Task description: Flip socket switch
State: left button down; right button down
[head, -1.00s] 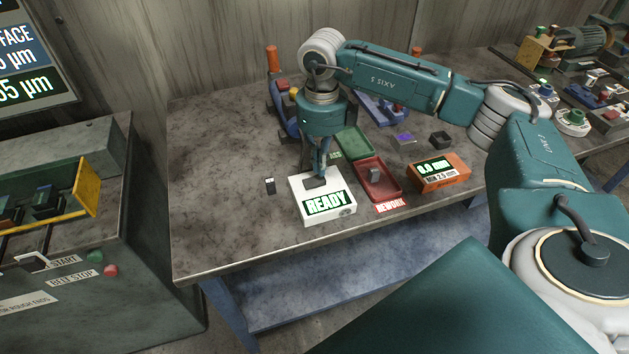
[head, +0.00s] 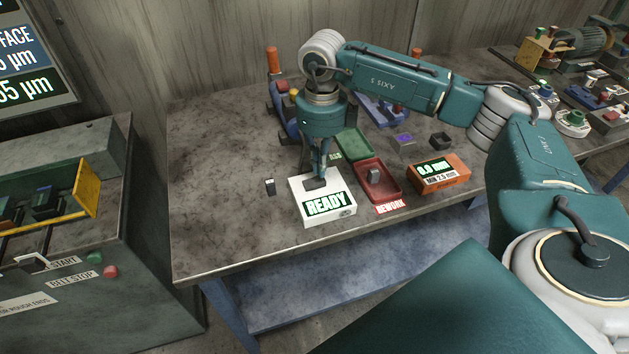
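A white box (head: 333,213) with a lit green READY display stands near the table's front edge. A small dark grey piece (head: 314,184) lies on its top. My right gripper (head: 321,178) points straight down at this piece, its narrow fingertips close together at or touching it. Whether they grip it cannot be told. Small dark pieces with light markings also show on the table (head: 270,187) left of the box and in the red REWORK tray (head: 393,186). No switch can be clearly identified. My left gripper is not in view.
A green tray (head: 352,142) lies behind the red tray. An orange gauge box (head: 440,178) stands to the right, with a small black open block (head: 441,139) behind it. A machine with a yellow guard (head: 87,188) stands left. The table's left part is clear.

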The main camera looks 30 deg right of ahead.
aim_at(320, 179)
jog(key=shift+s+f+b, duration=0.1)
jog(key=shift+f+b, duration=0.9)
jog(key=shift+f, duration=0.35)
dwell(0.6)
jog(key=shift+r+p, duration=0.7)
jog(key=shift+r, duration=0.2)
jog(key=shift+r+p, duration=1.55)
jog(key=shift+r, duration=1.1)
